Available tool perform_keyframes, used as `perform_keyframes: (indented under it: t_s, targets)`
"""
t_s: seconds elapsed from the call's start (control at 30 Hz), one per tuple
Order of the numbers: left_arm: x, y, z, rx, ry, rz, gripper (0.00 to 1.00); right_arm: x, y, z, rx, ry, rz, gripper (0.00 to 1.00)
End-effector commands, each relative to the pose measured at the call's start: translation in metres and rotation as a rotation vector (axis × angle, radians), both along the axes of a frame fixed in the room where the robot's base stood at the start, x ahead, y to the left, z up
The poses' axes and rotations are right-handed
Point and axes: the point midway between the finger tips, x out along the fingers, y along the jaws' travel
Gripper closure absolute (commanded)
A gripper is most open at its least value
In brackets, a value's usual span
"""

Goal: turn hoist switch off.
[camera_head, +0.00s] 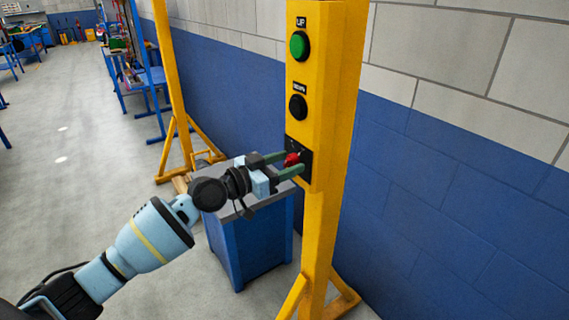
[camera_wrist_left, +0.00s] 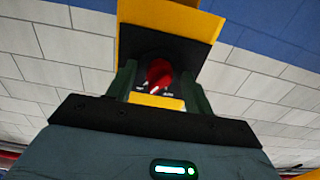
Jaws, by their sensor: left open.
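The hoist switch (camera_head: 292,159) is a red knob on a black plate, low on a yellow control post (camera_head: 329,118). It also shows in the left wrist view as a red knob (camera_wrist_left: 159,75) tilted slightly, with small white labels to either side that are too small to read. My left gripper (camera_head: 290,164) is open, with its green fingers on either side of the knob. In the left wrist view a finger stands left and right of the knob, and I cannot tell whether they touch it. My right gripper is not in view.
Above the switch, the post carries a green UP button (camera_head: 299,45) and a black button (camera_head: 297,107). A blue cabinet (camera_head: 250,245) with a grey top stands behind my left gripper. A blue and white block wall (camera_head: 450,190) is behind the post. Open floor (camera_head: 90,160) lies left.

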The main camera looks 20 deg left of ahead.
Motion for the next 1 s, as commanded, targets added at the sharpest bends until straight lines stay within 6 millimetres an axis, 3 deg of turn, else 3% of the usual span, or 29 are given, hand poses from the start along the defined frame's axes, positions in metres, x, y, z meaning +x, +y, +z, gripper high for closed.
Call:
perform_keyframes:
  t_s: [0.17, 0.5, 1.0]
  targets:
    - [-0.0001, 0.0, -0.0002, 0.0, 0.0, 0.0, 0.5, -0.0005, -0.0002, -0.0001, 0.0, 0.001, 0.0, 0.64]
    - [-0.0003, 0.0001, -0.0002, 0.0, 0.0, 0.0, 0.93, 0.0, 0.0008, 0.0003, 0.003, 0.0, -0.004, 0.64]
    - [-0.0005, -0.0005, -0.0002, -0.117, 0.09, 0.0, 0.93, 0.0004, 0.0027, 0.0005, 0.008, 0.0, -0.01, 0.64]
